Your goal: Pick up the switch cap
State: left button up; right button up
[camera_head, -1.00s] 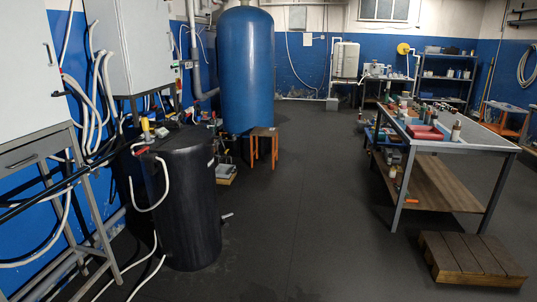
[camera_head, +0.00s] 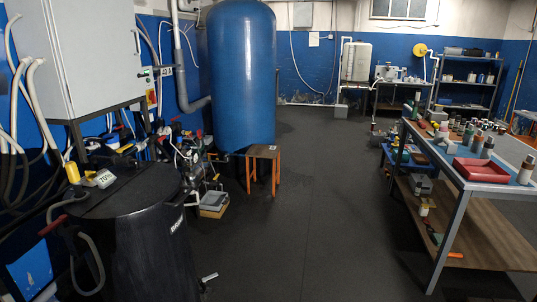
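I cannot pick out a switch cap for certain in the head view. A small yellow and red fitting (camera_head: 152,97) is on the wall beside the grey cabinet (camera_head: 85,50), too small to tell what it is. The worktable (camera_head: 452,165) at the right carries many small items, too small to name one by one, and a red tray (camera_head: 481,170). Neither of my grippers shows.
A black tank (camera_head: 140,240) with hoses stands at the near left. A large blue tank (camera_head: 240,75) stands behind it, with a small orange-legged stool (camera_head: 262,152) in front. The dark floor (camera_head: 310,200) is clear down the middle. Shelves (camera_head: 468,80) stand at the back right.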

aim_at(207, 139)
jog(key=i, duration=2)
jog(key=i+u, duration=0.15)
jog(key=i, duration=0.35)
jog(key=i+l+u, duration=0.2)
jog(key=i, duration=0.3)
jog(key=i+l+u, duration=0.15)
jog(key=i, duration=0.35)
jog(key=i+l+u, duration=0.15)
jog(key=i, duration=0.3)
jog(key=i+l+u, duration=0.8)
jog(key=u, duration=0.25)
jog(key=i+l+u, duration=0.15)
jog(key=u, duration=0.25)
